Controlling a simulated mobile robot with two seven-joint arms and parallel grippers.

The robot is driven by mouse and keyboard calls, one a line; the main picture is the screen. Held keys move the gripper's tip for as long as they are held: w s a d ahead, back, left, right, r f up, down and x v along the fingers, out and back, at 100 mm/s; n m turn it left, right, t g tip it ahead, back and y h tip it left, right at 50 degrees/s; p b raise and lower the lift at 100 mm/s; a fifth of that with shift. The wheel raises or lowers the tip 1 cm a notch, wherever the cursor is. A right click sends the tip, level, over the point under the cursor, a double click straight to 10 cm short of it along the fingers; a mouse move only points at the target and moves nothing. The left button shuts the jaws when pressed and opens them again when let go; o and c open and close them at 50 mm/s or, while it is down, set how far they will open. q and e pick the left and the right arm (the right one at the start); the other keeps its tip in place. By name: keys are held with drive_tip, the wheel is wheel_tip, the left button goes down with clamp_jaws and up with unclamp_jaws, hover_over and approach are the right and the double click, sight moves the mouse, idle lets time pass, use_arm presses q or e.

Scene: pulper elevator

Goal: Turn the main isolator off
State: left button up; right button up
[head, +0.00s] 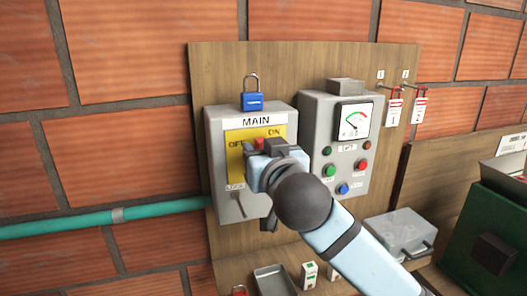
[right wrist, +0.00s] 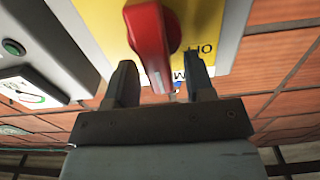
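The main isolator is a grey box (head: 224,200) labelled MAIN, with a yellow plate (head: 234,168) marked OFF on the left and ON on the right. Its red handle (right wrist: 152,45) shows well in the right wrist view; in the head view my right gripper hides most of it. My right gripper (right wrist: 160,85) is at the plate with its fingers apart, one on each side of the handle, with gaps visible between. It also shows in the head view (head: 264,148). The handle's near end points towards the MAIN label. My left gripper is not in view.
To the right is a grey control panel (head: 317,125) with a dial, buttons and lamps. Red-and-white tags (head: 394,108) hang further right. Below are a tray (head: 272,281) and a grey case (head: 398,232).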

clamp_jaws()
